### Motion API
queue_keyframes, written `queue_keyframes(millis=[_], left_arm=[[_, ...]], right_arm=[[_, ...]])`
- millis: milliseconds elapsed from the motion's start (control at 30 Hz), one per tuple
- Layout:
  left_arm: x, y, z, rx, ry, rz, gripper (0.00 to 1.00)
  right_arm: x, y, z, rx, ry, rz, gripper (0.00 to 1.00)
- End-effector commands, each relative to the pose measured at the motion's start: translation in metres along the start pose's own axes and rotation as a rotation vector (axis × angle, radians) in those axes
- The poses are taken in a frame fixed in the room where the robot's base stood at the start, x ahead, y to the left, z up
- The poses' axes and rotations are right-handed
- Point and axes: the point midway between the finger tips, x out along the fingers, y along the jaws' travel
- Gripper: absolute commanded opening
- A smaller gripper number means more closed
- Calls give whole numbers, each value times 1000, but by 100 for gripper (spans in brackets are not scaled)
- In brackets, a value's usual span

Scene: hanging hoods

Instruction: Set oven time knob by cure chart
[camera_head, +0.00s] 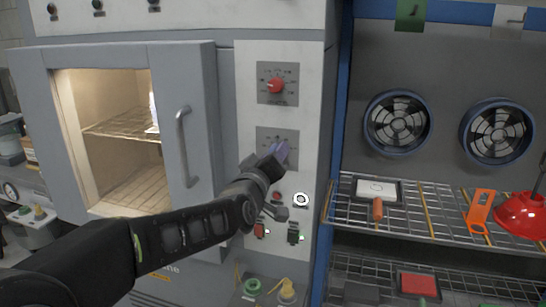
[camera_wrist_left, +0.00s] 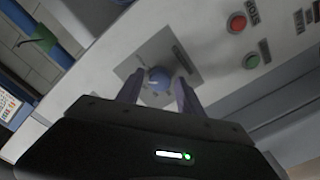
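The oven (camera_head: 222,120) has a control panel with a red knob (camera_head: 275,85) on an upper grey plate. A lower grey plate (camera_head: 292,136) sits below it, its knob hidden by my gripper in the head view. In the left wrist view a blue knob (camera_wrist_left: 159,79) stands on a grey plate. My left gripper (camera_head: 279,152) is at the lower plate. Its fingers (camera_wrist_left: 158,92) are apart, one on each side of the blue knob; I cannot tell whether they touch it. My right gripper is not in view. A sheet with small print (camera_wrist_left: 9,105) shows at the wrist view's left edge, unreadable.
The oven door handle (camera_head: 184,147) is left of the panel. A wire rack (camera_head: 440,212) at right holds an orange tool (camera_head: 481,210) and a red hood (camera_head: 521,216).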

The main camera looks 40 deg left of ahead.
Motion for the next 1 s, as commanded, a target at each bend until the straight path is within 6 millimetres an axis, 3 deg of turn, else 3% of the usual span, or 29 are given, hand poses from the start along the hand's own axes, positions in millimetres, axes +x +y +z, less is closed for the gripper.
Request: queue_keyframes(millis=[467,800,1000], left_arm=[[-8,0,0,1,1,0,51],[-59,0,0,1,3,2,51],[-77,0,1,0,0,0,51]], right_arm=[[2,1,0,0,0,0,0],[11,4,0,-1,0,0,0],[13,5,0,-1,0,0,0]])
